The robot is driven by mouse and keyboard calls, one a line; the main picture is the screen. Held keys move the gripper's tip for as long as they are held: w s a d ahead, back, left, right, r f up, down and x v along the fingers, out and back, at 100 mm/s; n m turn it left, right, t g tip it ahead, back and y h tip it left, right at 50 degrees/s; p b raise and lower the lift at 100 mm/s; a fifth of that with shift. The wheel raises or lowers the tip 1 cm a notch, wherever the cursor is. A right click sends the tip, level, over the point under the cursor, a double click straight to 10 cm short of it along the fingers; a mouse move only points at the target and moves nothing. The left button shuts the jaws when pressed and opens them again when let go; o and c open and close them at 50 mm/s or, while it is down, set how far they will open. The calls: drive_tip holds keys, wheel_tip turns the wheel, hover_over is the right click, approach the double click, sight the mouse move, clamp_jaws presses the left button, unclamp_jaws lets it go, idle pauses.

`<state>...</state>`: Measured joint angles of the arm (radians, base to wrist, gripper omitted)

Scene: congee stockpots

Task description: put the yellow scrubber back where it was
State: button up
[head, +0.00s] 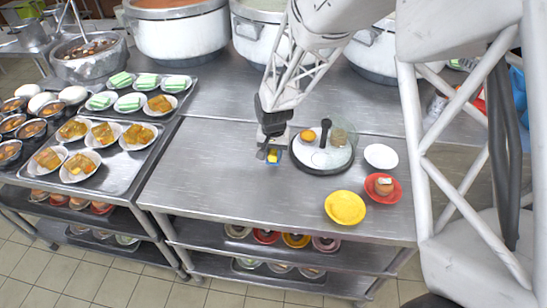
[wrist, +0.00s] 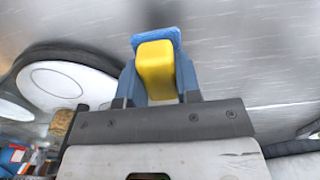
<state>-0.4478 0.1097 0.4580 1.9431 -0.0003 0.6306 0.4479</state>
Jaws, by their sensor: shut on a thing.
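The yellow scrubber (wrist: 155,68) is between the fingers of my gripper (wrist: 158,85) in the wrist view. A blue part shows along its far end, and blue also shows on both sides of it. In the head view the scrubber (head: 273,156) is a small yellow patch at the tip of my gripper (head: 271,152), just left of a round dark-rimmed tray (head: 322,168). My gripper is shut on the scrubber and points down at the steel table (head: 225,185). I cannot tell whether the scrubber touches the table.
The round tray holds an orange item, a black-handled item and a cup-like thing. A white plate (head: 381,156), a red plate (head: 383,196) and a yellow plate (head: 345,207) stand to its right. Large pots (head: 180,35) stand behind. The table's front left is clear.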

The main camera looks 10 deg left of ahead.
sight(273, 158)
drive_tip(key=shift+f, duration=1.35)
drive_tip(key=shift+f, duration=0.15)
drive_tip(key=o, duration=1)
drive_tip(key=shift+c, duration=0.2)
wheel_tip(273, 158, up, 12)
drive_tip(key=shift+r, duration=0.15)
drive_tip(key=shift+d+r, duration=0.1)
